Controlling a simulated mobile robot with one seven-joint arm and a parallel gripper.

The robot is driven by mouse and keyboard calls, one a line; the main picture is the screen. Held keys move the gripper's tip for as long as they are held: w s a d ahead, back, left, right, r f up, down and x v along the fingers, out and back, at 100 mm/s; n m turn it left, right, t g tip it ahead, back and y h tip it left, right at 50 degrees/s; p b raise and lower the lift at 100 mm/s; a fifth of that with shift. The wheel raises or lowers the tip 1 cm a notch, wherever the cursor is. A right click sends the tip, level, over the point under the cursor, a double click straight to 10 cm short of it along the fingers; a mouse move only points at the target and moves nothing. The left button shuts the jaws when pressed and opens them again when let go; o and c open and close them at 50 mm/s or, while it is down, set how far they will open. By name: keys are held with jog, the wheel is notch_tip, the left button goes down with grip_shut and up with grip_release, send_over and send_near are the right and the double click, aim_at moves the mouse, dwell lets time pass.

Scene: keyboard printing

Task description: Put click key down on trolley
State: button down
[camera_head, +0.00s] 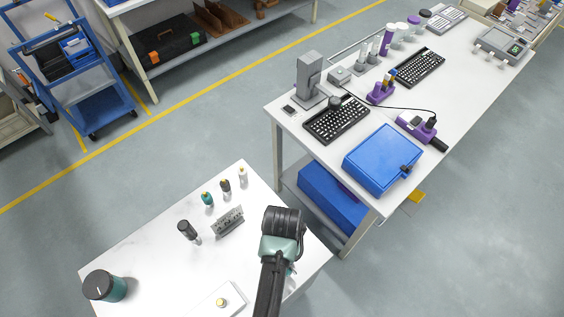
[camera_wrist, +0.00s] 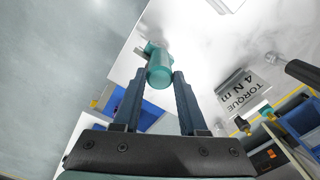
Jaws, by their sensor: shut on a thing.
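My gripper (camera_wrist: 160,76) is shut on a teal cylindrical thing, which looks like the click key (camera_wrist: 159,66), in the wrist view. Its teal end shows between the two fingertips. In the head view my arm's end hangs over the right part of a white-topped table (camera_head: 140,255), which may be the trolley. The fingers are hidden there. The white top also shows behind the key in the wrist view (camera_wrist: 195,45); I cannot tell whether the key touches it. A grey torque sign (camera_head: 228,220) stands left of my arm; in the wrist view it reads 4 N m (camera_wrist: 243,92).
Several small bottle-like tools, one teal (camera_head: 207,199), and a dark screwdriver-like tool (camera_head: 188,231) stand on the white top. A dark-lidded teal container (camera_head: 104,286) is at its left corner. A long workbench (camera_head: 335,155) with a blue case (camera_head: 383,158) is at right. A blue cart (camera_head: 92,102) stands far left.

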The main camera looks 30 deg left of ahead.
jog(key=shift+f, duration=0.15)
jog(key=shift+c, duration=2.3)
grip_release()
notch_tip(320, 180, up, 12)
jog(key=shift+r, duration=0.2)
